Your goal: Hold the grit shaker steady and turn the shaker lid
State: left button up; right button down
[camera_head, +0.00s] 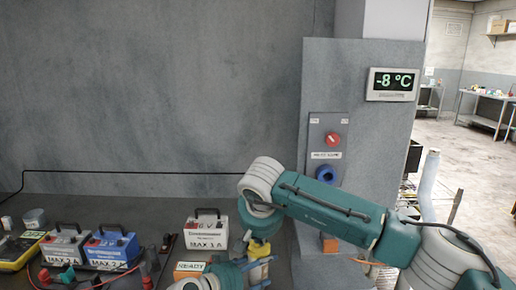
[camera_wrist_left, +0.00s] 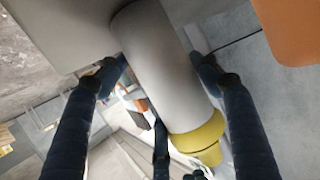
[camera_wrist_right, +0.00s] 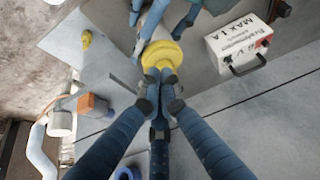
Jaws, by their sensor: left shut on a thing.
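The grit shaker is a grey cylinder (camera_wrist_left: 155,65) with a yellow lid (camera_wrist_left: 200,140) at one end. My left gripper (camera_wrist_left: 155,85) is shut around the grey body, its dark fingers on either side. In the right wrist view the lid (camera_wrist_right: 160,55) faces my right gripper (camera_wrist_right: 160,82). The right fingertips are close together at the lid's narrow end; I cannot tell whether they grip it. In the head view the yellow lid (camera_head: 258,272) shows low in the middle, mostly hidden by my two grippers, with the right arm above the left.
A white MAX 1A box (camera_head: 207,230) stands just behind my grippers. A blue charger (camera_head: 110,250), a grey charger (camera_head: 65,245) and a READY block (camera_head: 190,268) are on the bench at left. A panel with a red knob (camera_head: 333,139) and blue knob (camera_head: 326,174) stands behind my right arm.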

jog(key=shift+f, duration=0.25)
jog(key=shift+w, duration=0.45)
dwell(0.9)
jog(key=shift+a, duration=0.3)
jog(key=shift+s, duration=0.25)
jog(key=shift+s, duration=0.15)
notch_tip(320, 180, up, 6)
dwell(0.7)
